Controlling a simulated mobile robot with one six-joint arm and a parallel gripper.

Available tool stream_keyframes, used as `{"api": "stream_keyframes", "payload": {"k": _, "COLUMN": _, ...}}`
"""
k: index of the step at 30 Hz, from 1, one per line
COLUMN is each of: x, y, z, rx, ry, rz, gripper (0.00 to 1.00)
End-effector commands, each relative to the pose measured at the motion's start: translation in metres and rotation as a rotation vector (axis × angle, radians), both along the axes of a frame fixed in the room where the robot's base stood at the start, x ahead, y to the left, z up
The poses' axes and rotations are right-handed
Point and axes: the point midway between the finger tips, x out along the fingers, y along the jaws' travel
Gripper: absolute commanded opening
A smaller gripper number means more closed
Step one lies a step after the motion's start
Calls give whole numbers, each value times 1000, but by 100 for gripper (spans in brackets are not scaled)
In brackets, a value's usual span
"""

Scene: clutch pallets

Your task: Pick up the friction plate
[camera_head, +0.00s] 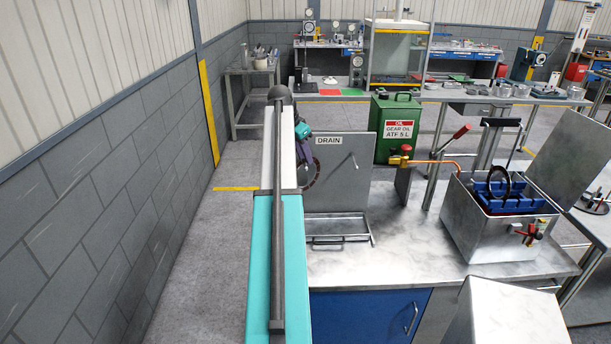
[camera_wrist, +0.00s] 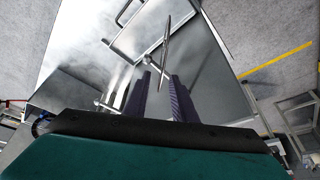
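A dark, thin, toothed ring, the friction plate (camera_head: 313,181), is at my gripper, in front of the left part of the grey DRAIN panel. In the wrist view the plate (camera_wrist: 167,38) shows nearly edge-on, its near end between the two purple fingers. My gripper (camera_wrist: 161,78) appears shut on it. In the head view my gripper (camera_head: 303,150) is partly hidden behind my arm. The plate seems held in the air above the drain tray (camera_head: 340,240). A second dark ring (camera_head: 508,187) stands upright in a blue rack (camera_head: 510,201) in the metal tank.
The DRAIN panel (camera_head: 338,189) carries a short peg (camera_head: 354,161). The open metal tank (camera_head: 490,238) stands to the right, with a raised lid (camera_head: 571,162). A green oil can (camera_head: 396,140) is behind. The bench top (camera_head: 390,265) between tray and tank is clear.

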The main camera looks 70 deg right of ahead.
Motion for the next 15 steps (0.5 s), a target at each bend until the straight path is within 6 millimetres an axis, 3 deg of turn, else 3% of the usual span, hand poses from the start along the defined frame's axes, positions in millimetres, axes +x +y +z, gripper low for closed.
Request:
{"api": "stream_keyframes", "payload": {"k": 13, "x": 1, "y": 0, "z": 0, "rx": 0, "ry": 0, "rz": 1, "gripper": 24}}
{"api": "stream_keyframes", "payload": {"k": 15, "x": 1, "y": 0, "z": 0, "rx": 0, "ry": 0, "rz": 1, "gripper": 12}}
